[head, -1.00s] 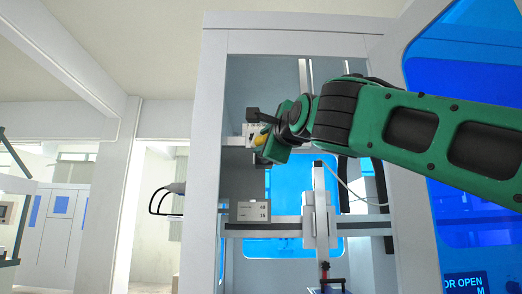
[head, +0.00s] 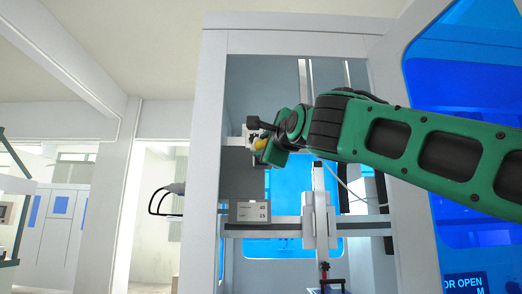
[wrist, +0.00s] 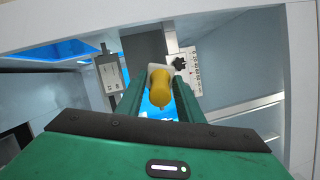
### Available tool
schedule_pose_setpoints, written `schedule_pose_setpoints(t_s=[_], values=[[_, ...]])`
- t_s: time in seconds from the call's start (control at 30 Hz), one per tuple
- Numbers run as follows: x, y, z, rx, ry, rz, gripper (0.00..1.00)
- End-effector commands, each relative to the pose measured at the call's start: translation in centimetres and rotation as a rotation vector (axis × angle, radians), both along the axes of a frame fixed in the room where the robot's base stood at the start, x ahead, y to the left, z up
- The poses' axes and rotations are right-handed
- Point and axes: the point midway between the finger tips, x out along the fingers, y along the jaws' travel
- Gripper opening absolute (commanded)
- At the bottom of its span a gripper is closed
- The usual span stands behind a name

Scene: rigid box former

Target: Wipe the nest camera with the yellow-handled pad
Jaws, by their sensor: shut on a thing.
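My gripper (head: 270,150) is inside the open machine frame. It is shut on the yellow handle (wrist: 160,90) of the pad, which also shows in the head view (head: 260,144). Just right of the pad in the wrist view is a pale plate with printed marks (wrist: 193,68) and a dark star-shaped knob. I cannot tell for sure whether this is the nest camera. The pad looks close to it; contact cannot be told. The plate is mostly hidden behind my gripper in the head view.
A grey box with a label (head: 250,211) sits on a horizontal rail (head: 275,228) below my gripper. A white upright slide unit (head: 319,220) stands to its right. The left frame post (head: 211,170) is close by. The blue-windowed door (head: 425,110) is open on the right.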

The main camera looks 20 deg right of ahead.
Motion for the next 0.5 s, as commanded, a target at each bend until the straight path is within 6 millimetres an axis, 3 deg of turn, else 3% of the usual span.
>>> schedule_pose_setpoints(t_s=[0.23,0.5], values=[[2.5,-0.8,-0.1,0.000,0.001,-0.001,0.11],[3.9,-1.3,0.0,0.000,0.001,0.000,0.11]])
